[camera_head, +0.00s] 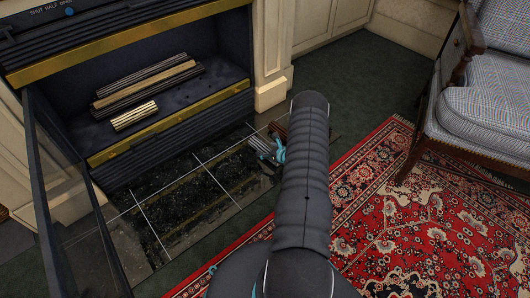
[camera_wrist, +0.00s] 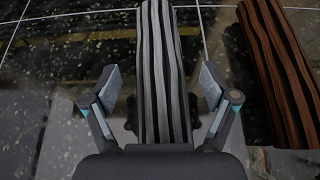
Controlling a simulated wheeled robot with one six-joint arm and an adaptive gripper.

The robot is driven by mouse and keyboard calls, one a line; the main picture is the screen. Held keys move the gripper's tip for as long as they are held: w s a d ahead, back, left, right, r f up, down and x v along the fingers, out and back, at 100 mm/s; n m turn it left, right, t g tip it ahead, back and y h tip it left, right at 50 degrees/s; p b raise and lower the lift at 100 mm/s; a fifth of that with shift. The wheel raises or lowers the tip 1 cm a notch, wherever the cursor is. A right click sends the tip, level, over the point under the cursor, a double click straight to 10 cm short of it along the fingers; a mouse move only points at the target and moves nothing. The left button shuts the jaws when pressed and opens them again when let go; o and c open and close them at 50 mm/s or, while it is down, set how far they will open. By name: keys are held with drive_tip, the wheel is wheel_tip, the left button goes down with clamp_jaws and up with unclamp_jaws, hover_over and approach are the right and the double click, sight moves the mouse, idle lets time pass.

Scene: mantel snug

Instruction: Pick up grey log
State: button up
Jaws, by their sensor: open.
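The grey log (camera_wrist: 162,50), striped light and dark, lies lengthwise on the dark speckled hearth tiles in the wrist view. My gripper (camera_wrist: 160,88) is open, with one finger on each side of the grey log. Gaps show between the log and both fingers. The log's near end is hidden behind the gripper body. In the camera_head view my gripper (camera_head: 268,153) is low over the hearth's right end, partly hidden by my arm; the log is hard to make out there.
A brown log (camera_wrist: 280,65) lies close to the right of the grey log. Several logs (camera_head: 150,84) rest inside the fireplace (camera_head: 165,125). Its glass door (camera_head: 75,210) hangs open on the left. A red rug (camera_head: 425,215) and a plaid sofa (camera_head: 490,110) are to the right.

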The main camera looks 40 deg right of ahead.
drive_tip(key=c, duration=1.5)
drive_tip(key=shift+r, duration=0.1)
drive_tip(key=shift+c, duration=0.2)
